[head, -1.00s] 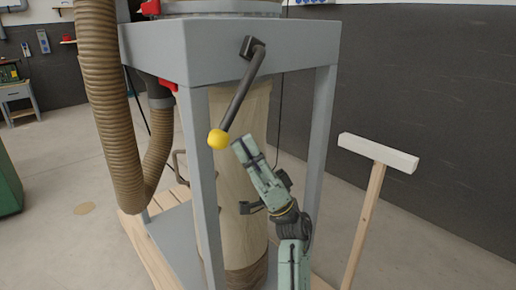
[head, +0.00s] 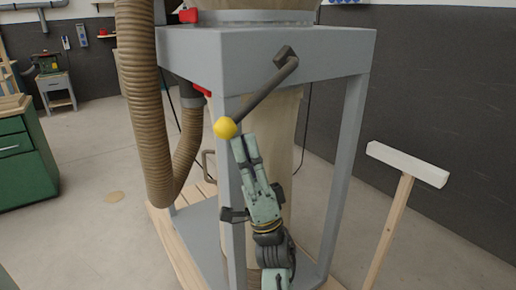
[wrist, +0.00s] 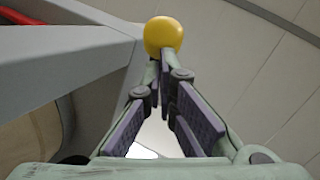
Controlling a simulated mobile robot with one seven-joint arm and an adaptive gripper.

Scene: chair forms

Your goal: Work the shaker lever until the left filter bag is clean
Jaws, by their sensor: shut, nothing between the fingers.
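The shaker lever (head: 262,92) is a dark rod running from a pivot on the grey housing down and left to a yellow ball knob (head: 225,128). My gripper (head: 243,140) is shut and empty, its tips close beside the knob at its lower right. In the wrist view the knob (wrist: 163,36) lies just beyond the fingertips (wrist: 164,62); I cannot tell if they touch. A cream cloth bag (head: 283,115) hangs inside the frame, partly hidden by my arm and a post. I cannot tell whether it is the left one or how clean it is.
The grey frame's front post (head: 232,190) stands close beside my gripper. A ribbed brown hose (head: 145,110) hangs at left. A wooden T-shaped stand (head: 407,165) is at right. A green cabinet (head: 25,165) is at far left, with open floor between.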

